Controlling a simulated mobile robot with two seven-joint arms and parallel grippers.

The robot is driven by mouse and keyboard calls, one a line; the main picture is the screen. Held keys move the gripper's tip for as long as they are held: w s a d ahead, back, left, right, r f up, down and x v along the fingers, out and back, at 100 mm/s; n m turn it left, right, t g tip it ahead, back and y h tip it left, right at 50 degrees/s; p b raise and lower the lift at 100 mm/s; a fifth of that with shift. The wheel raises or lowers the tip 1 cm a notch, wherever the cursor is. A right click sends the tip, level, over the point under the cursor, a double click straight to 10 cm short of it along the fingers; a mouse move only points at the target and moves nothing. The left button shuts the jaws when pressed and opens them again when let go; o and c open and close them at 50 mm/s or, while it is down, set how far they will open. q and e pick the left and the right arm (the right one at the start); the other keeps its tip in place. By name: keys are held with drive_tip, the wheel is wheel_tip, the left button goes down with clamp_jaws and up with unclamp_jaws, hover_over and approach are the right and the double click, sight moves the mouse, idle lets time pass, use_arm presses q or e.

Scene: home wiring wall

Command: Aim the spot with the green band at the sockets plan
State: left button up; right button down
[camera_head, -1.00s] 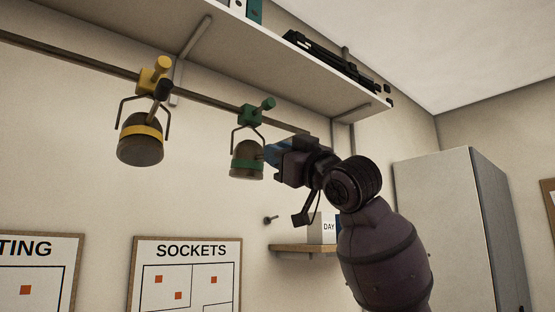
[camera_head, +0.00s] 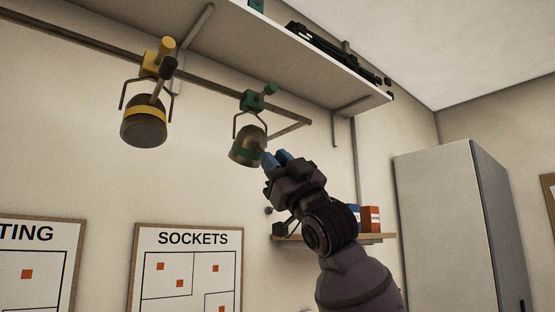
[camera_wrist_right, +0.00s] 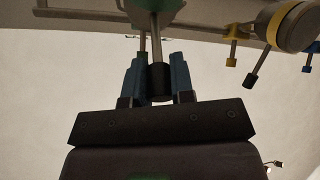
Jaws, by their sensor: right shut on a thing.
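The spot with the green band (camera_head: 246,150) hangs in a thin fork from a green clamp (camera_head: 252,101) on the rail. Its housing is tilted, the lower end leaning a little to the left. My right gripper (camera_head: 270,158) is at its right side, pointing up. In the right wrist view the blue fingers (camera_wrist_right: 157,80) are closed on the dark grip (camera_wrist_right: 157,78) of a rod that leads up to this spot. The sockets plan (camera_head: 186,275) is on the wall below, slightly left of the spot. My left gripper is not in view.
The spot with the yellow band (camera_head: 144,126) hangs on the same rail (camera_head: 85,40) to the left. A shelf (camera_head: 330,80) runs above. A small shelf with boxes (camera_head: 370,219) is behind my right arm, and a tall cabinet (camera_head: 450,230) stands right.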

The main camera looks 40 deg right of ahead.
drive_tip(key=shift+w+f+h, duration=0.2)
drive_tip(key=shift+f+h, duration=0.1)
drive_tip(key=c, duration=1)
unclamp_jaws()
drive_tip(key=shift+w, duration=0.1)
drive_tip(key=shift+r, duration=0.15)
drive_tip(key=shift+s, duration=0.2)
drive_tip(key=shift+s+d+f, duration=0.15)
drive_tip(key=shift+s+f, duration=0.1)
drive_tip(key=shift+f, duration=0.3)
drive_tip(key=b+v, duration=0.1)
drive_tip(key=v, duration=0.8)
drive_tip(key=shift+s+f, duration=0.2)
drive_tip(key=shift+s, duration=0.1)
